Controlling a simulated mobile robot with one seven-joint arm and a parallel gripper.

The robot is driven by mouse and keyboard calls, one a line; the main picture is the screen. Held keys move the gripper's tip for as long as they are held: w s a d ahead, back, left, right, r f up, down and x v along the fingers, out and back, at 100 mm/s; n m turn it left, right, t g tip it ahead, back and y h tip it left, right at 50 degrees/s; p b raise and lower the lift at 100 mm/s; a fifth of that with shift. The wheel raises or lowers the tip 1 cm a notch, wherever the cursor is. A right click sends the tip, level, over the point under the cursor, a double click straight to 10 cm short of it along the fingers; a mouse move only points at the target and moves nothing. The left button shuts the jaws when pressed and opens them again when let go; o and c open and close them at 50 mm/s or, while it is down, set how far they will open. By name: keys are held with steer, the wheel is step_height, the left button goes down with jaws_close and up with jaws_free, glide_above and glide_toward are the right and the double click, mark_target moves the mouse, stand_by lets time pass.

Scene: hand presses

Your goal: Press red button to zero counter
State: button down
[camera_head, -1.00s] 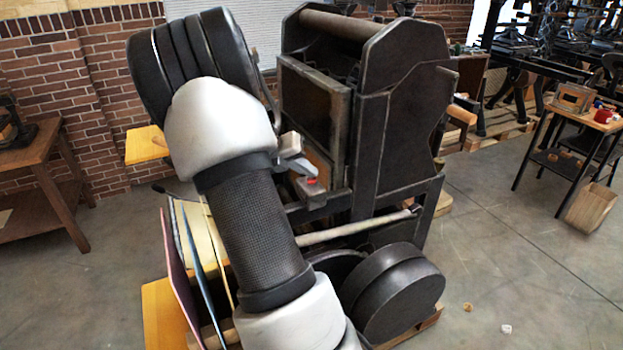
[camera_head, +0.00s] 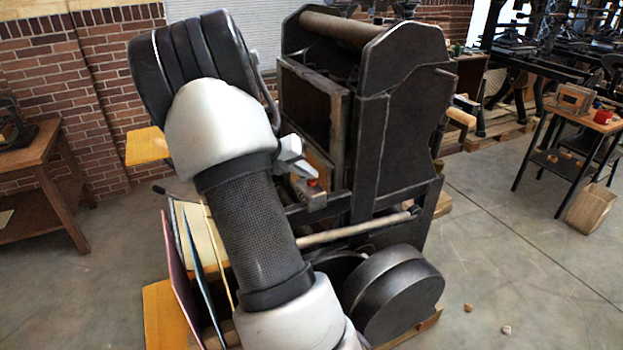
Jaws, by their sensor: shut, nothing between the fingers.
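The red button (camera_head: 313,183) is a small red spot on top of a grey counter box (camera_head: 309,197) on the front of the dark hand press (camera_head: 402,135). My gripper (camera_head: 308,171) shows as a small light-grey shape just above and left of the button. Its fingers are shut and empty, with the tips very close to the button. I cannot tell whether they touch it. Part of the gripper is hidden behind my arm, and the counter's digits cannot be seen.
The press's round black drum (camera_head: 398,290) is at the lower right of my arm. Upright coloured boards (camera_head: 182,265) stand at the left. A wooden table (camera_head: 42,185) is by the brick wall.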

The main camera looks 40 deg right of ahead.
steer(key=shift+r+p, duration=0.6)
steer(key=shift+r, duration=0.1)
step_height(320, 180, up, 3)
steer(key=p, duration=0.3)
steer(key=shift+f, duration=0.1)
steer(key=shift+r, duration=1.05)
